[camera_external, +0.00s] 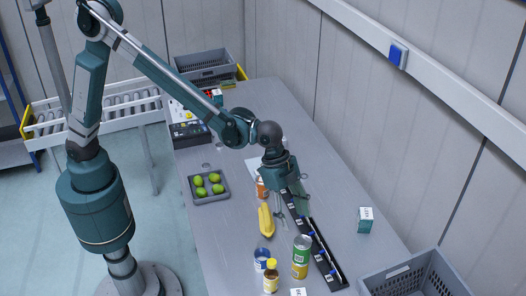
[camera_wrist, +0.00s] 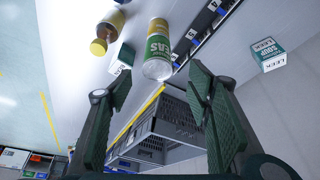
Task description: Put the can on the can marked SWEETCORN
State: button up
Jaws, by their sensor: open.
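A green can (camera_external: 301,247) marked PEAS appears to stand upright on top of a yellow can (camera_external: 299,270). I cannot read the mark on the yellow can. In the wrist view the green can (camera_wrist: 158,46) shows its silver lid towards me, beyond my fingertips. A little yellow shows behind it at the top edge. My gripper (camera_external: 297,205) hangs above the black rail, back from the two cans. In the wrist view my gripper (camera_wrist: 162,88) is open, with nothing between its fingers and a gap to the green can.
A brown bottle (camera_external: 271,281), a blue can (camera_external: 262,261) and a white box (camera_external: 298,292) stand close to the cans. A black rail (camera_external: 326,262) runs beside them. A banana (camera_external: 265,221) and an orange can (camera_external: 261,188) lie further back. A grey crate (camera_external: 400,270) stands right.

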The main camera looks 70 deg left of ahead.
jog(key=s+a+r+n+t, duration=0.1)
jog(key=s+a+r+n, duration=0.3)
jog(key=a, duration=0.6)
jog(key=s+a+r+t+y, duration=0.1)
jog(key=a+r, duration=0.4)
jog(key=a, duration=0.6)
jog(key=s+a+r+n+t, duration=0.1)
jog(key=s+a+r+n, duration=0.3)
jog(key=a, duration=0.6)
jog(key=s+a+f+n+t+y, duration=0.1)
jog(key=s+a+n, duration=0.1)
jog(key=s+a, duration=0.7)
jog(key=s+a+n+t+y, duration=0.1)
jog(key=s+a+n+y, duration=0.1)
jog(key=s+a, duration=0.8)
jog(key=a, duration=0.5)
jog(key=shift+s+a+f, duration=0.15)
jog(key=shift+f, duration=0.25)
